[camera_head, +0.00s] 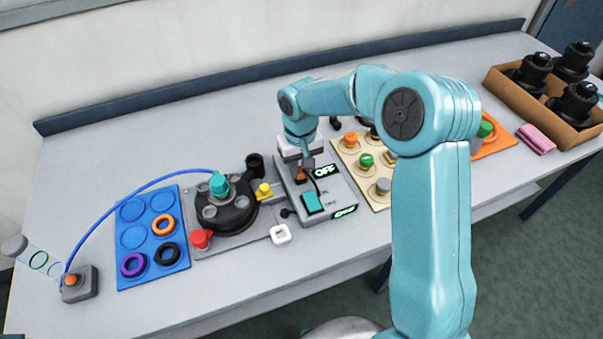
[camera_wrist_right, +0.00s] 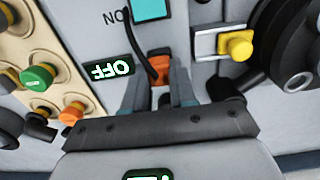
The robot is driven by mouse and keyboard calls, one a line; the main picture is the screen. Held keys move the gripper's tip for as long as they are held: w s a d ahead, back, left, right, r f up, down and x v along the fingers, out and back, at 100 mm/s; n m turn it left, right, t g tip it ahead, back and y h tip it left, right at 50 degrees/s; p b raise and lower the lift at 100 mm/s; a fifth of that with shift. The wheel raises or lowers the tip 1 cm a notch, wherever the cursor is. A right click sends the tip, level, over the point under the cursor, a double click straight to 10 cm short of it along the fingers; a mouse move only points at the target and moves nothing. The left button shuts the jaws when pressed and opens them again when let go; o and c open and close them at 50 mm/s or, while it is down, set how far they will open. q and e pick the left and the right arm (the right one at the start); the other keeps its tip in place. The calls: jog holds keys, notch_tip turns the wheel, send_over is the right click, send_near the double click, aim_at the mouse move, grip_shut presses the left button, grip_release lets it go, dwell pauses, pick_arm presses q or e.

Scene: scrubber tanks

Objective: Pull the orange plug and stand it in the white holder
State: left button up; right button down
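The orange plug (camera_head: 300,176) sits on the grey switch box (camera_head: 335,196), with a black cable (camera_wrist_right: 148,55) running from it. My right gripper (camera_head: 304,168) points down at the plug. The plug's lower end is hidden. A small white square holder (camera_head: 280,234) with an opening stands in front of the box, to its left. My left gripper is not in view.
A black round valve (camera_head: 226,208) with a teal knob and a yellow knob (camera_head: 264,191) stand left of the box. Beyond is a blue ring tray (camera_head: 180,273). A beige board of coloured knobs (camera_head: 375,203) lies to the right. Bare table lies in front of the holder.

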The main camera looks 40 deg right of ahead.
aim_at(300, 169)
jog(key=shift+r, duration=0.15)
jog(key=shift+r+p, duration=1.8)
jog(key=shift+r, duration=0.6)
jog(key=shift+f, duration=0.1)
jog(key=shift+a, duration=0.1)
jog(key=shift+s+a+b, duration=0.2)
jog(key=shift+a+b, duration=0.05)
jog(key=shift+b, duration=0.15)
jog(key=s+a+b, duration=0.5)
jog(key=s+a, duration=0.3)
jog(key=a, duration=0.3)
jog(key=shift+s+a, duration=0.15)
jog(key=shift+s, duration=0.15)
